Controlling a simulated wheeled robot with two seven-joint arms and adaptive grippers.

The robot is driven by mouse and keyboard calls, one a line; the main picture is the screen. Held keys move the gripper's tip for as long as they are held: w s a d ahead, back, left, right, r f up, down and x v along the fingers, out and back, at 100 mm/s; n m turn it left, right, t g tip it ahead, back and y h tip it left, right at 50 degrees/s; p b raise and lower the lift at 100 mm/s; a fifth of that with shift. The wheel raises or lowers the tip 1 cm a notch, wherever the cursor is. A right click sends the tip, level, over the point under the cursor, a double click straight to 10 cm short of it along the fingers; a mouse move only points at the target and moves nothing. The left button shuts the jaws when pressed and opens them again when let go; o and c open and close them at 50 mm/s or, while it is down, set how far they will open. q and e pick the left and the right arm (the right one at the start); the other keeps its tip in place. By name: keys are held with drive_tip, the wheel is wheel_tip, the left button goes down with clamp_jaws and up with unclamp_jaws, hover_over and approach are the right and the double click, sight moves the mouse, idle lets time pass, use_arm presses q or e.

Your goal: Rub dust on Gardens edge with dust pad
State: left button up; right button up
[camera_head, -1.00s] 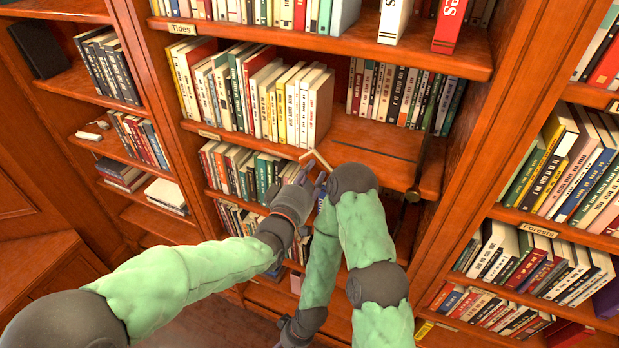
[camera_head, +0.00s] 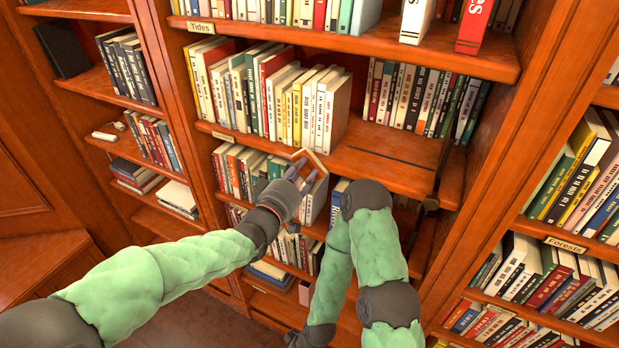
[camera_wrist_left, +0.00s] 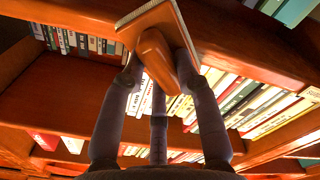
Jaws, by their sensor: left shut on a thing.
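My left gripper (camera_head: 300,178) is shut on the wooden handle of the dust pad (camera_head: 313,160). In the left wrist view the pad (camera_wrist_left: 150,14) has a pale flat face edge and its brown handle sits between my fingers (camera_wrist_left: 158,75). The pad is at the front edge of the middle shelf (camera_head: 385,178), below the white books; I cannot tell whether it touches. This shelf's label (camera_head: 224,137) is too small to read, and I cannot make out dust. My right gripper (camera_head: 294,338) is low at the bottom of the view, its fingers unclear.
Books stand above and below the middle shelf. A "Tides" label (camera_head: 201,27) is on the shelf above, and a "Forests" label (camera_head: 566,245) is on the right bookcase. A dark upright rod (camera_head: 436,175) stands at the shelf's right. My right arm is bent close in front of the lower shelves.

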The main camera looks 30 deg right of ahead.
sight(294, 162)
use_arm(q)
drive_tip(key=shift+w+a+b, duration=0.35)
drive_tip(key=shift+w+a, duration=0.8)
drive_tip(key=shift+w, duration=0.3)
drive_tip(key=shift+w+a+r+p, duration=0.1)
drive_tip(key=shift+w+a+p, duration=0.15)
drive_tip(key=shift+w+a, duration=0.5)
drive_tip(key=shift+w+a+f+p, duration=0.1)
drive_tip(key=shift+w+a+p, duration=0.15)
drive_tip(key=shift+w+a, duration=0.5)
drive_tip(key=shift+w+a+r+p, duration=0.1)
drive_tip(key=shift+w+a+p, duration=0.25)
drive_tip(key=shift+w, duration=0.7)
drive_tip(key=shift+a, duration=0.2)
drive_tip(key=shift+b+v, duration=0.35)
drive_tip(key=shift+v, duration=2.6)
drive_tip(key=shift+s, duration=0.1)
drive_tip(key=v, duration=0.3)
drive_tip(key=shift+f, duration=0.2)
